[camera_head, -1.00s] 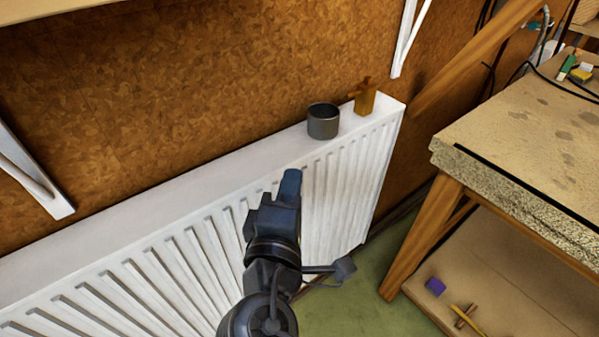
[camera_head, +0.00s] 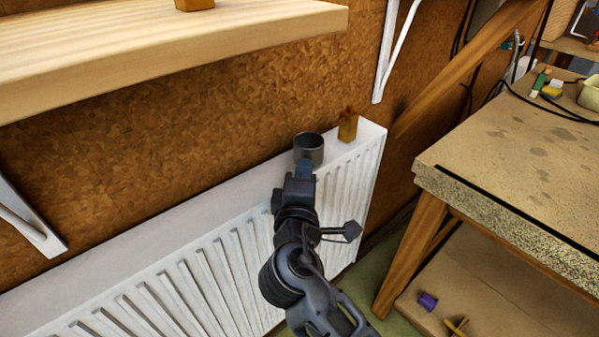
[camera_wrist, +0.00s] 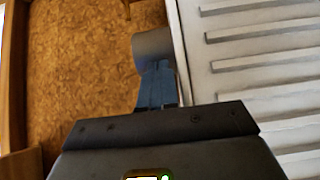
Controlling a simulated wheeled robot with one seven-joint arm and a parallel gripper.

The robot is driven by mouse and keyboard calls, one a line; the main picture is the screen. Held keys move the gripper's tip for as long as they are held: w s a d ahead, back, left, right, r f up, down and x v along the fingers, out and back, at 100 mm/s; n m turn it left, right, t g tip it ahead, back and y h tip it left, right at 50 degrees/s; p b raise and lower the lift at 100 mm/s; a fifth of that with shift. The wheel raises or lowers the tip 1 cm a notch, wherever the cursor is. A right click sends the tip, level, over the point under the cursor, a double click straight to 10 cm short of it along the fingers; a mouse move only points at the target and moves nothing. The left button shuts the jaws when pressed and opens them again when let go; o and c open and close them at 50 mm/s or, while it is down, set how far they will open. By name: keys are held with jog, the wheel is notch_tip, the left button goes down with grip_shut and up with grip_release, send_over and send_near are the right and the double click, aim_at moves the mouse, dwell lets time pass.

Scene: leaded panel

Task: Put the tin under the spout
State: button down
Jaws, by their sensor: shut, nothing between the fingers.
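The tin (camera_head: 309,147) is a grey, open-topped cylinder standing upright on the white radiator's top. It also shows in the wrist view (camera_wrist: 152,43), directly beyond my fingertips. My gripper (camera_head: 305,165) is shut and empty, its blue fingers close together just in front of the tin. The fingers (camera_wrist: 157,82) overlap the tin's lower part in the wrist view, so I cannot tell whether they touch it. A small brown block-like piece (camera_head: 348,128) with a narrower top stands on the radiator right of the tin. I cannot tell whether it is the spout.
The white radiator (camera_head: 130,240) runs along the brown wall. A wooden shelf (camera_head: 170,55) juts out above, at upper left. A workbench (camera_head: 500,150) stands to the right, with a purple piece (camera_head: 427,301) on its lower board. The radiator top left of the tin is clear.

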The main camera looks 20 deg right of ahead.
aim_at(329, 159)
jog(key=d, duration=0.2)
jog(key=w+d, duration=0.1)
jog(key=d, duration=0.1)
jog(key=w+d, duration=0.1)
jog(key=d, duration=0.1)
dwell(0.4)
